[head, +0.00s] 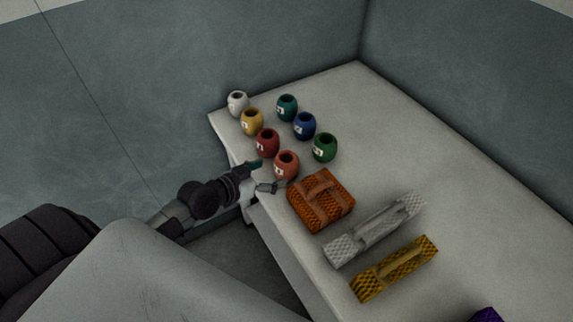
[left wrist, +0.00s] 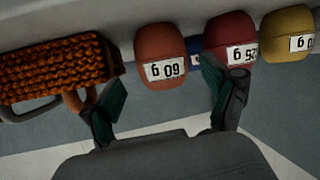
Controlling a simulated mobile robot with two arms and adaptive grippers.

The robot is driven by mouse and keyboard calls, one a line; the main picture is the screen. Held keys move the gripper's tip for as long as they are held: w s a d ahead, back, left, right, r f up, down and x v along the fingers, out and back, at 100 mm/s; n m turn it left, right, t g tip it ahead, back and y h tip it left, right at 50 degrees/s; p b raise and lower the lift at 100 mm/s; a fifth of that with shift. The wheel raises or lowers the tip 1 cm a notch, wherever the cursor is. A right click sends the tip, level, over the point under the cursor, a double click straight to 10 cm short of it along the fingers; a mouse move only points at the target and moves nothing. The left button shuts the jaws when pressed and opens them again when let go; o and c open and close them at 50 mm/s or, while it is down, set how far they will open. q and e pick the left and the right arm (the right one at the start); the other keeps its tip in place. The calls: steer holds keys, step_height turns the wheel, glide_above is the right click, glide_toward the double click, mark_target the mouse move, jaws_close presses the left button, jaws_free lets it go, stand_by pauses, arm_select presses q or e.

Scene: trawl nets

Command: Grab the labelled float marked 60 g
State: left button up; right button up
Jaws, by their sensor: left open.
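The salmon-orange float (head: 286,165) stands at the near end of its row on the pale bench. In the left wrist view the same float (left wrist: 161,50) appears upside down, and its white label reads 60 g. My left gripper (head: 265,177) is open and empty at the bench's left edge, just left of this float. In the left wrist view the gripper's fingers (left wrist: 163,95) are spread apart, with the salmon float beyond and between them, not touching it as far as I can tell. My right gripper is not in view.
Next to it stand a dark red float (head: 267,142), yellow (head: 252,122), white (head: 237,104), teal (head: 287,107), blue (head: 305,126) and green (head: 324,147) floats. An orange woven bundle (head: 321,201) lies close on the near side, then grey (head: 375,230) and yellow (head: 394,268) ones.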

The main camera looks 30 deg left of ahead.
mark_target(286, 166)
arm_select(q)
steer(key=shift+p+x, duration=0.35)
steer(key=shift+x, duration=3.1)
steer(key=shift+a+r, duration=0.1)
steer(key=c, duration=1)
